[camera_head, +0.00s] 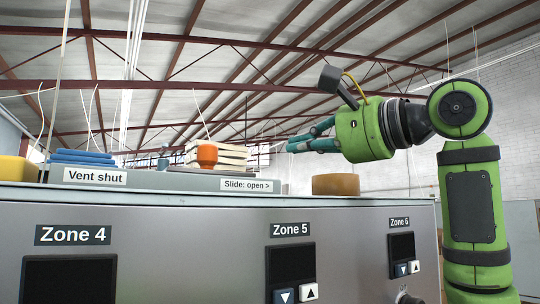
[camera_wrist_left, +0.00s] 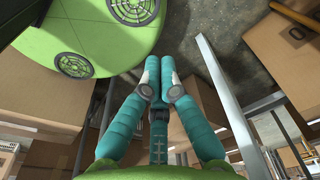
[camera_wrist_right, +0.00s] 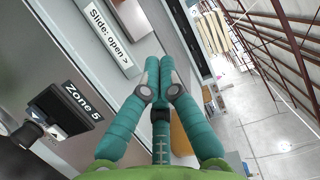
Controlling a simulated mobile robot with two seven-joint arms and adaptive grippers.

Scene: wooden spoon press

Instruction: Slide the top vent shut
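The top vent's grey strip (camera_head: 150,181) lies along the top of the grey press, labelled "Vent shut" at its left and "Slide: open >" at its right. That label also shows in the right wrist view (camera_wrist_right: 108,35). My right gripper (camera_head: 290,144) is to the right of the knob, apart from it, fingers pointing left; in its wrist view its fingertips (camera_wrist_right: 160,60) are together and empty. My left gripper (camera_wrist_left: 160,60) is shut and empty, pointed at the floor area.
A brown round block (camera_head: 336,184) sits on the press top below my right gripper. Blue stacked slabs (camera_head: 82,157) and a yellow object (camera_head: 14,169) are at the left. Pale stacked boards (camera_head: 228,157) are behind the knob. Cardboard boxes (camera_wrist_left: 60,70) surround my left gripper.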

